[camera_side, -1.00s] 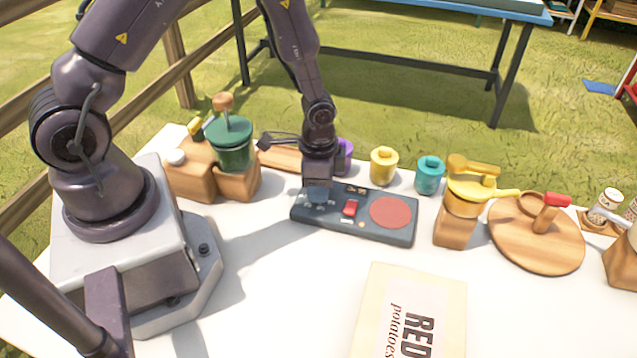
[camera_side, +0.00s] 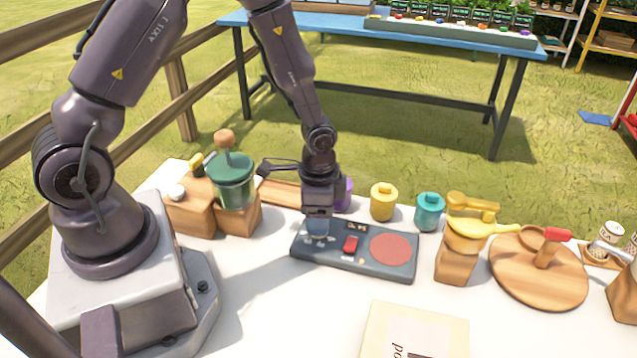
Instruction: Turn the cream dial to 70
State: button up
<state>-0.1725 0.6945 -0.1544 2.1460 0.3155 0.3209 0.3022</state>
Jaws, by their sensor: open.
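The dark control panel (camera_side: 345,262) lies on the white table, with a red rocker switch (camera_side: 351,244), a round red pad (camera_side: 391,249) and a small display (camera_side: 355,229). My gripper (camera_side: 317,236) points down over the left part of the panel, left of the red switch. It is open, with its fingertips low at the panel's face. I cannot make out a cream dial on the panel; the gripper covers that left area. Whether the fingers touch anything there is too small to tell. The display's number is not readable.
Behind the panel stand purple (camera_side: 344,192), yellow (camera_side: 383,202) and teal (camera_side: 430,211) canisters. A cream box (camera_side: 415,330) lies in front.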

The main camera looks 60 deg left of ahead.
notch_tip(320, 180, up, 11)
jog(key=shift+f, duration=0.15)
dwell(0.4)
jog(key=s+r+n+t, duration=0.2)
jog(key=s+r, duration=0.4)
jog(key=r, duration=0.3)
jog(key=s+d+r+n+t, duration=0.1)
jog(key=s+r+n+t, duration=0.2)
jog(key=s+r, duration=0.4)
notch_tip(320, 180, up, 3)
jog(key=shift+s+f+n+t, duration=0.15)
jog(key=shift+n+t, duration=0.15)
jog(key=shift+n, duration=0.4)
